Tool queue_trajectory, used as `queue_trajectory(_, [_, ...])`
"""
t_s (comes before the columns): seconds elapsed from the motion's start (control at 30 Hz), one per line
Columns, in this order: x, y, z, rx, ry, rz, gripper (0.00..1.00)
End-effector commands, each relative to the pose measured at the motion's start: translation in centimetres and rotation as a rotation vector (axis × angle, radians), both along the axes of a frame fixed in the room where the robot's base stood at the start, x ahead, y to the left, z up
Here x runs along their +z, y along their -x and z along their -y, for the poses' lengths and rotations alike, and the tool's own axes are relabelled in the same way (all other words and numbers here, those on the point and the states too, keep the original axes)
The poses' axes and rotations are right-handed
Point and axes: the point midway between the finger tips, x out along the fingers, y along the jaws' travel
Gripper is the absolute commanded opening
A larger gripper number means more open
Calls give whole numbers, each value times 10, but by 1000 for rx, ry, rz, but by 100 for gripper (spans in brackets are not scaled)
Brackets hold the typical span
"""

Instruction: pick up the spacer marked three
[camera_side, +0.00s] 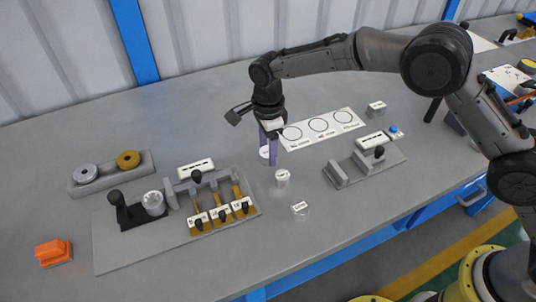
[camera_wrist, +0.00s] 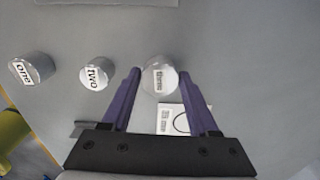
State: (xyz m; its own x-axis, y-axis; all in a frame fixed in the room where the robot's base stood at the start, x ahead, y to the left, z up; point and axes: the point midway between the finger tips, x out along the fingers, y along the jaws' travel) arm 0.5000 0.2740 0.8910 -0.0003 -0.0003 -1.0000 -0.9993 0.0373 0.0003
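The spacer marked three (camera_wrist: 160,78) is a pale round piece with a printed label on top. In the wrist view it lies between the tips of my gripper (camera_wrist: 160,74), with a gap visible beside the fingers. My gripper has two purple fingers, spread apart. In the side view my gripper (camera_side: 270,157) points down over the table, and the spacer (camera_side: 263,153) shows partly behind its fingers. I cannot tell how far the fingertips reach down around it.
The spacer marked two (camera_wrist: 95,73) and another labelled spacer (camera_wrist: 31,69) stand in a row to the left; they also show in the side view (camera_side: 282,177) (camera_side: 299,208). A white card with circles (camera_side: 320,125) lies behind. A fixture board (camera_side: 120,245) stands left and a small stand (camera_side: 365,167) right.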

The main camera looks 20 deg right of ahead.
Motion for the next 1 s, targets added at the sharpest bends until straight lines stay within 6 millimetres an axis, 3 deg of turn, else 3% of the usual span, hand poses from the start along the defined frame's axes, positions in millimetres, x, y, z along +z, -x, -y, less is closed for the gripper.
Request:
queue_trajectory(0.03, [0,0,0,0,0,0,49])
queue_trajectory(0.3, [0,0,0,0,0,0,1])
queue_trajectory(0.73, [7,-1,0,0,-2,4,0])
queue_trajectory(1.0, [42,5,3,0,-3,4,0])
